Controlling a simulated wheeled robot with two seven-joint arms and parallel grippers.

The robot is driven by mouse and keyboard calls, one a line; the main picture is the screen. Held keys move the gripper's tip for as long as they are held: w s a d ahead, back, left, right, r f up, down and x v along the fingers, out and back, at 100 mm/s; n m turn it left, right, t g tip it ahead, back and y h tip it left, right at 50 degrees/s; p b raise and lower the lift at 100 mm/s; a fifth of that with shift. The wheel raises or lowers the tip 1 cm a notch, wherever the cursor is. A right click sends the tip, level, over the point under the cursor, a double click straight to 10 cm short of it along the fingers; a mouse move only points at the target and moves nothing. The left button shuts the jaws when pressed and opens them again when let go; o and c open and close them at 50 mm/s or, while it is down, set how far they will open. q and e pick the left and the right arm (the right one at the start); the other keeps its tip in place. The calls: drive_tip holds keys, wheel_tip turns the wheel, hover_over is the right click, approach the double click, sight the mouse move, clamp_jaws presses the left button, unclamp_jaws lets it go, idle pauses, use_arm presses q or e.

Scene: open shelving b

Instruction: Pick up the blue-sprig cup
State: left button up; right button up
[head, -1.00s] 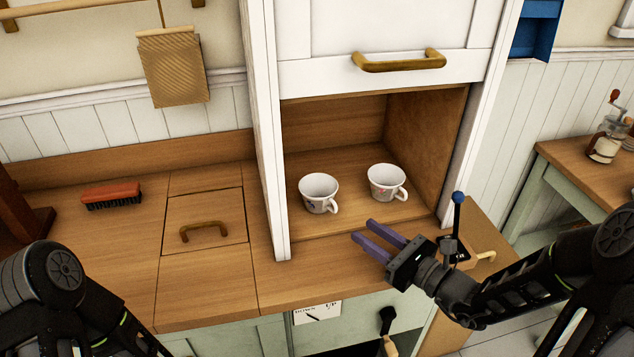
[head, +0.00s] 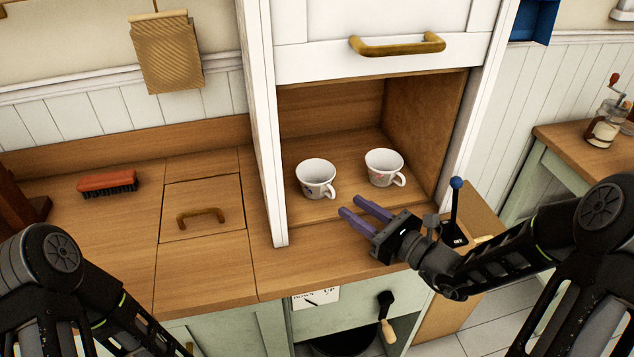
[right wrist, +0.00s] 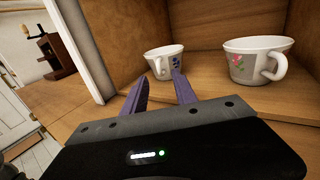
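The blue-sprig cup (head: 315,176) is white and stands upright on the cupboard floor, left of a similar cup with a pink sprig (head: 383,165). Its blue sprig shows in the right wrist view (right wrist: 167,64), and its handle is toward the front right in the head view. My right gripper (head: 350,205) has two purple fingers, spread apart with nothing between them. It is in front of the cupboard opening, just short of the blue-sprig cup and a little to its right. In the right wrist view the fingertips (right wrist: 159,78) point at this cup. My left gripper is out of view.
White cupboard posts (head: 262,130) and a raised door with a brass handle (head: 398,44) frame the opening. A blue-knobbed lever (head: 456,200) stands close to my right gripper. A red brush (head: 107,182) lies on the left counter.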

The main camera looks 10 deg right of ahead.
sight(320, 185)
drive_tip(key=p+x, duration=0.1)
drive_tip(key=x, duration=0.4)
drive_tip(key=shift+a+p, duration=0.15)
drive_tip(key=shift+p, duration=0.15)
drive_tip(key=shift+c, duration=0.2)
clamp_jaws()
idle(1.4)
